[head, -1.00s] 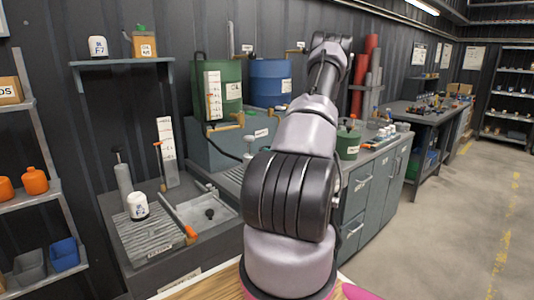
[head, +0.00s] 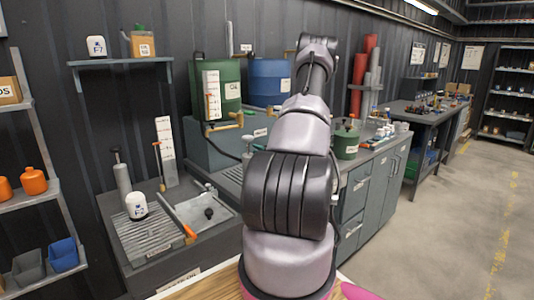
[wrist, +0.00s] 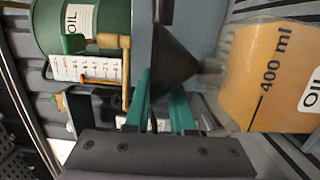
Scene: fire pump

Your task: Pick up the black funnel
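The black funnel (wrist: 172,58) shows in the wrist view just beyond my gripper. Its wide end is to the left in that picture and its narrow end points right, towards an orange jug marked 400 ml (wrist: 268,78). My gripper (wrist: 161,92) has two teal fingers that stand apart, with a gap between them. The lower edge of the funnel's cone is at the fingertips, partly between them. I cannot tell whether they touch it. In the head view my arm hides the gripper and the funnel.
A green oil drum (head: 217,82) with a brass tap and a blue drum (head: 271,80) stand at the back. The green drum also shows in the wrist view (wrist: 100,18). A grey workbench (head: 372,190) is to the right; the floor (head: 445,235) beyond is clear.

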